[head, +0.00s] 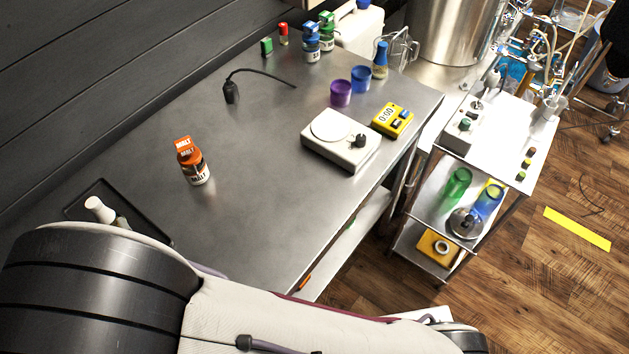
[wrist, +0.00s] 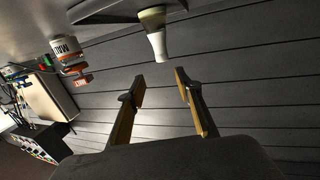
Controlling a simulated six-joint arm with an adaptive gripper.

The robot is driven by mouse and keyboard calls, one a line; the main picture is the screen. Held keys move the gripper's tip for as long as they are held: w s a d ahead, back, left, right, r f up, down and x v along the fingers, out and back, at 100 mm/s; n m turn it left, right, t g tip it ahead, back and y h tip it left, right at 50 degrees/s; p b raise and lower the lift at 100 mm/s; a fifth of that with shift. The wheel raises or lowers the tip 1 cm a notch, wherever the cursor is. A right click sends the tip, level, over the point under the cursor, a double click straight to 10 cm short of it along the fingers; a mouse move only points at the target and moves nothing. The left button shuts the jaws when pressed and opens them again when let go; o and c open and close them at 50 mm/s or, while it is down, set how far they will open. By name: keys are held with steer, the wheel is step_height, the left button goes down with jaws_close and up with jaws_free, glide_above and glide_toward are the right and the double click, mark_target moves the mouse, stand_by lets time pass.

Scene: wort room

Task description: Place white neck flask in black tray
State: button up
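The white neck flask (head: 99,209) shows its pale neck at the left of the head view, within the outline of the black tray (head: 140,219). My arm hides part of the tray. In the wrist view, which looks upside down, the flask (wrist: 157,42) has a white neck and a dull greenish body. Its base overlaps the tray (wrist: 104,14) and it seems to stand upright there, though the exact contact is not clear. My gripper (wrist: 159,77) is open and empty, its fingers apart, with the flask beyond the fingertips. The head view does not show the gripper.
An orange-labelled malt bottle (head: 193,162) stands near the tray. A white scale (head: 340,139), yellow timer (head: 392,120) and purple cup (head: 341,93) are farther right. The steel table's middle (head: 265,190) is clear. A dark panelled wall (head: 60,95) runs behind.

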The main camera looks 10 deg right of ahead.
steer(key=w+d+r+m+g+h, duration=0.1)
steer(key=w+d+r+g, duration=0.1)
steer(key=w+d+r, duration=0.3)
steer(key=w+d+r+m+g+h, duration=0.1)
steer(key=w+d+r, duration=0.15)
steer(key=d, duration=0.45)
steer(key=w+d+r+m+g, duration=0.1)
steer(key=w+d+r+g, duration=0.1)
steer(key=w+d, duration=0.35)
steer(key=s+d+m+g+h, duration=0.1)
steer(key=s+d+h, duration=0.1)
steer(key=s+d, duration=0.4)
steer(key=s+d+r+m+g+h, duration=0.1)
steer(key=s+d, duration=0.5)
steer(key=d, duration=0.8)
steer(key=s+d+r+g+h, duration=0.1)
steer(key=s+d+g+h, duration=0.1)
steer(key=s+d, duration=0.4)
steer(key=d+h, duration=0.1)
steer(key=d, duration=0.3)
steer(key=shift+s+d+r+m+h, duration=0.15)
steer(key=shift+s+d+m+h, duration=0.15)
steer(key=shift+m, duration=0.1)
